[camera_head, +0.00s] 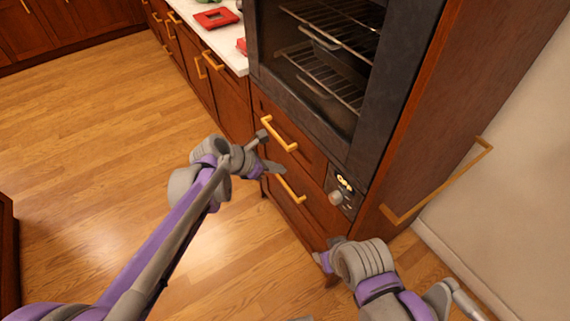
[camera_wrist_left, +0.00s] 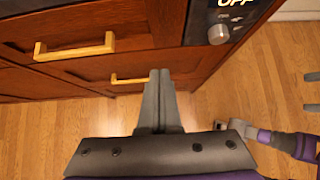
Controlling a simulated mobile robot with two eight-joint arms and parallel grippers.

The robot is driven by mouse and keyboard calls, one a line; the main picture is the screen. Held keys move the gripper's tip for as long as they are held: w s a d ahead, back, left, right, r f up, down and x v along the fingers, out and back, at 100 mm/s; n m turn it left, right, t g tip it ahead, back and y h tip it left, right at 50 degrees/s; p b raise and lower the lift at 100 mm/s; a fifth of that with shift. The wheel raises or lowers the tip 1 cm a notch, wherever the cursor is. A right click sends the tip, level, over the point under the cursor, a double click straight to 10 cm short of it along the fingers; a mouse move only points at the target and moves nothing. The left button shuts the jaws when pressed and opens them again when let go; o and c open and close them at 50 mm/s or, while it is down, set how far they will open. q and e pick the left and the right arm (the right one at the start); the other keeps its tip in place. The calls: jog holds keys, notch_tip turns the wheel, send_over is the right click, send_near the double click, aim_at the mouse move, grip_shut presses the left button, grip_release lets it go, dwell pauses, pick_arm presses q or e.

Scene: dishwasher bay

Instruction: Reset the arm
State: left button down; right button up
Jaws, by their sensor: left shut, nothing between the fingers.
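My left gripper (camera_head: 277,168) is in front of the wooden drawers below the oven, with nothing in it. In the left wrist view its two fingers (camera_wrist_left: 159,78) lie together, pointing toward the lower drawer. The gold handle (camera_wrist_left: 128,79) of that drawer is just left of the fingertips in that view; I cannot tell whether they touch. My right arm's wrist and gripper (camera_head: 326,260) are low in front of the cabinet's right side. Its fingers are mostly hidden, so its opening is unclear.
The oven (camera_head: 352,115) with wire racks stands above the drawers. A control panel with a knob (camera_head: 335,197) is at its lower right. A long gold handle (camera_head: 440,182) juts out on the right. A counter (camera_head: 226,45) holds red items. Open wooden floor (camera_head: 90,130) lies to the left.

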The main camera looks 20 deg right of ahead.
pick_arm(q)
jog(key=shift+a+r, duration=0.1)
jog(key=shift+a, duration=0.05)
jog(key=s+a+r+m+t+y+p, duration=0.1)
jog(key=s+a+r+m+y+p, duration=0.1)
jog(key=s+a+m, duration=0.5)
jog(key=s+a+r+m+y+p, duration=0.1)
jog(key=s+a+m+y+p, duration=0.2)
jog(key=s+a+m, duration=0.4)
jog(key=s+a+r+m+t+y+p, duration=0.1)
jog(key=s+a+m, duration=0.6)
jog(key=a, duration=0.8)
jog(key=s+r+y+p, duration=0.1)
jog(key=y+p, duration=0.1)
jog(key=p, duration=0.1)
jog(key=shift+s+r+m+t+y, duration=0.3)
jog(key=shift+r, duration=0.05)
jog(key=shift+w, duration=0.1)
